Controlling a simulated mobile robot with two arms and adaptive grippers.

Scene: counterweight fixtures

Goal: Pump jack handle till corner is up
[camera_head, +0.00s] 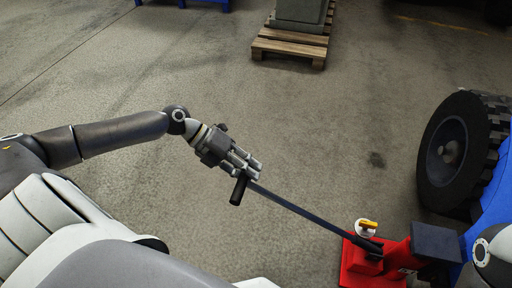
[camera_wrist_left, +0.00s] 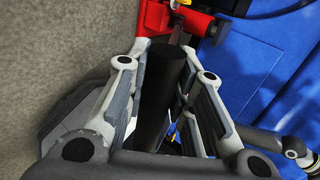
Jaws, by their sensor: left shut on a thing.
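The red jack (camera_head: 372,262) stands on the floor at the lower right of the head view, with a yellow-topped part on it. Its long dark handle (camera_head: 305,214) slopes from the jack up and left to a black grip (camera_head: 238,190). My left gripper (camera_head: 250,172) is shut on the handle near the grip. In the left wrist view the black handle (camera_wrist_left: 163,95) lies between the two fingers, and the red jack (camera_wrist_left: 180,22) shows beyond them. My right gripper is not in view.
A large black tyre (camera_head: 447,152) and a blue body (camera_head: 495,190) stand at the right. A wooden pallet (camera_head: 290,46) with a grey block (camera_head: 300,12) is at the back. The floor between is clear.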

